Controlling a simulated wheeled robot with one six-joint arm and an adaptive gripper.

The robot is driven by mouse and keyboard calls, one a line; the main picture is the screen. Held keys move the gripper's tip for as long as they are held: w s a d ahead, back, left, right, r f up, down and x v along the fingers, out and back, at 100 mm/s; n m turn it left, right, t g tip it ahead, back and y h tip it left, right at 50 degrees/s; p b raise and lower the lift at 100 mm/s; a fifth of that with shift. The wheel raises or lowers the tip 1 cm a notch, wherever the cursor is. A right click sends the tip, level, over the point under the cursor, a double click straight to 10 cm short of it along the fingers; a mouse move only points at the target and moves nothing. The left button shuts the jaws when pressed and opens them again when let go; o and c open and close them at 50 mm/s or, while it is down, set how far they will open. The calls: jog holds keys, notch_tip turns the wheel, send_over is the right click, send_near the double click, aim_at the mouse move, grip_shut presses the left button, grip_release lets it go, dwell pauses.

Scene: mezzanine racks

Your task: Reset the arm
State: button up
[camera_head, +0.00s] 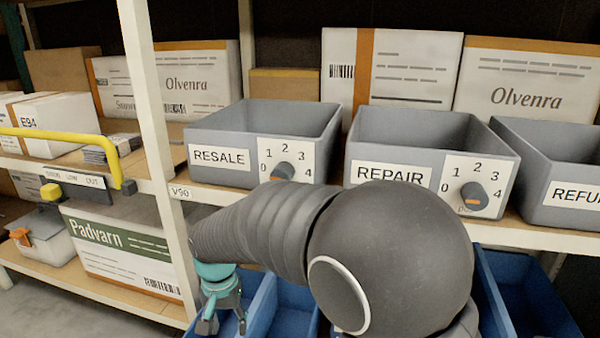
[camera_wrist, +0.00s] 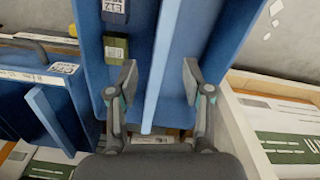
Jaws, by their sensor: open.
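My gripper (camera_wrist: 160,82) is open in the wrist view, with its two fingers apart and nothing between them. The thin blue divider wall (camera_wrist: 165,60) of a blue bin shows beyond and between the fingers. In the head view my gripper (camera_head: 222,322) hangs low at the left of my arm, above the blue bins (camera_head: 262,305). My dark ribbed arm reaches across the middle of the head view and hides part of the shelf and bins.
Grey bins labelled RESALE (camera_head: 219,158) and REPAIR (camera_head: 390,175) stand on the shelf, with a third (camera_head: 572,190) at right. A white rack post (camera_head: 160,150) stands close left of my arm. A yellow bar (camera_head: 60,134) juts in at left. Dark items (camera_wrist: 116,55) lie in the blue bin.

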jog(key=s+d+r+t, duration=0.2)
jog(key=s+d+r, duration=0.2)
jog(key=d, duration=0.6)
jog(key=s+d+r+t, duration=0.2)
jog(key=s+d+r, duration=0.3)
jog(key=d, duration=0.6)
jog(key=s+d+r+t, duration=0.1)
jog(key=s+d+r, duration=0.3)
jog(key=d, duration=0.7)
jog(key=shift+s+r+t, duration=0.25)
jog(key=shift+s+t, duration=0.15)
jog(key=shift+s, duration=0.2)
jog(key=shift+d, duration=0.1)
